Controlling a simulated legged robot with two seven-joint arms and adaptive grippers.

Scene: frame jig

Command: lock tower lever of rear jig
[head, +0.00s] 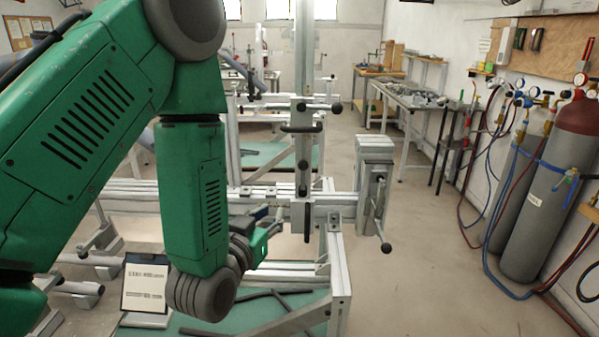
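A grey metal tower (303,163) stands upright on the rail of the nearer jig frame (339,265). A dark lever bar (300,129) lies across its upper part, and black knobs (337,108) show near its top. My green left arm comes in from the left, and my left gripper (268,232) is low and left of the tower, by the rail. It is small and partly hidden by my own wrist, so its opening and any contact are unclear. My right gripper is not in view. Which jig is the rear one cannot be told for certain.
A vise-like clamp (374,195) with a handle juts out right of the frame. More frames and a workbench (405,97) stand behind. Gas cylinders (553,185) with hoses line the right wall. A sign (146,286) stands lower left.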

